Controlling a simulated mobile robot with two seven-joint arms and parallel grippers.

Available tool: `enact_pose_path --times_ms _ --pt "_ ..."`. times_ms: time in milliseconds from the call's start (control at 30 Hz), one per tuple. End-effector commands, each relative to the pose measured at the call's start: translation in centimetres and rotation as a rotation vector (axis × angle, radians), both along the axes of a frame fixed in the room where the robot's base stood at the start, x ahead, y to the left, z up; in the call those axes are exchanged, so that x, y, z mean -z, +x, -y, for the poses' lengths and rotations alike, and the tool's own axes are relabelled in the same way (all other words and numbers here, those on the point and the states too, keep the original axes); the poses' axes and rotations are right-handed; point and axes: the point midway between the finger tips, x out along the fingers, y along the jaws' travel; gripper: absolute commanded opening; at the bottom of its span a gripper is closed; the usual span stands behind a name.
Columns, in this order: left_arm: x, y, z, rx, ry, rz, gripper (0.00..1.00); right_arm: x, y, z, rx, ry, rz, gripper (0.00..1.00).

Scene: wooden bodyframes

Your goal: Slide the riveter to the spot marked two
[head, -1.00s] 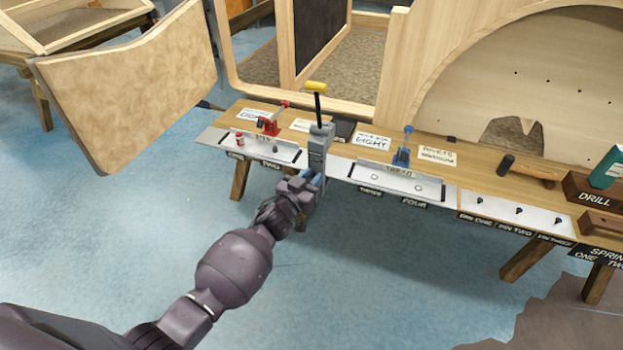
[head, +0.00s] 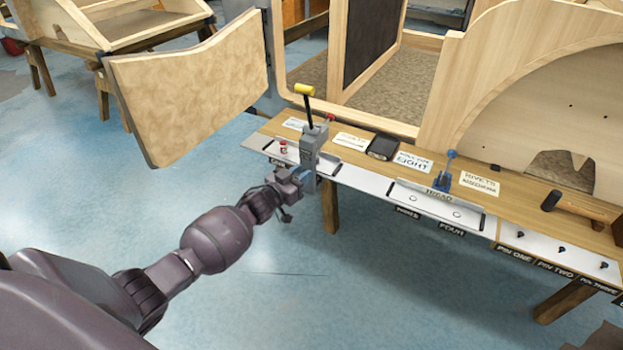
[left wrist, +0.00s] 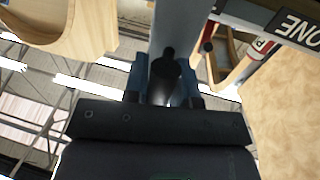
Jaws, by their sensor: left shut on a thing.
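The riveter is a grey upright tool (head: 309,150) with a yellow-tipped black lever, standing at the front strip of the bench. It is in front of the right part of the left-hand jig plate (head: 328,157). My left gripper (head: 303,178) is shut on the riveter's lower front from the aisle side. In the left wrist view the two blue-grey fingers (left wrist: 165,85) close around a dark round part below a grey column (left wrist: 178,30). A label reading ONE (left wrist: 298,28) shows at upper right there. The label for two is hidden behind the riveter and gripper in the head view. My right gripper is not in view.
The white strip (head: 366,182) runs right to a tread jig (head: 436,197) with a blue clamp, above the labels three and four. A small red-and-white item (head: 283,147) stands left of the riveter. A hinged wooden panel (head: 190,92) hangs close at left. Blue floor in front is clear.

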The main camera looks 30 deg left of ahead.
Motion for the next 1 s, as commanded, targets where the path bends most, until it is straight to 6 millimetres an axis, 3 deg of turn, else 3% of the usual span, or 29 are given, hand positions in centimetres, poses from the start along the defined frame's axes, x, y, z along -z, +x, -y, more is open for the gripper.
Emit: enact_pose_path --times_ms 333,367,467,800,1000 --pt "0.1 -0.1 0.0 0.004 -0.002 0.000 0.00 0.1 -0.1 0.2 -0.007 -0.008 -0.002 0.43" --pt "0.1 -0.1 0.0 0.004 -0.002 0.000 0.29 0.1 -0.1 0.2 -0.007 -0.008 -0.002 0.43" --pt "0.1 -0.1 0.0 0.003 -0.001 0.000 0.45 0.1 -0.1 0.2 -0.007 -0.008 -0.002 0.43" --pt "0.0 -0.2 -0.1 0.001 -0.001 0.000 0.46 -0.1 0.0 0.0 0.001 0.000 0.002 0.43" --pt "-0.1 -2.0 -0.6 0.001 0.000 0.000 0.46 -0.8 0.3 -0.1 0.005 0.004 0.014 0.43"
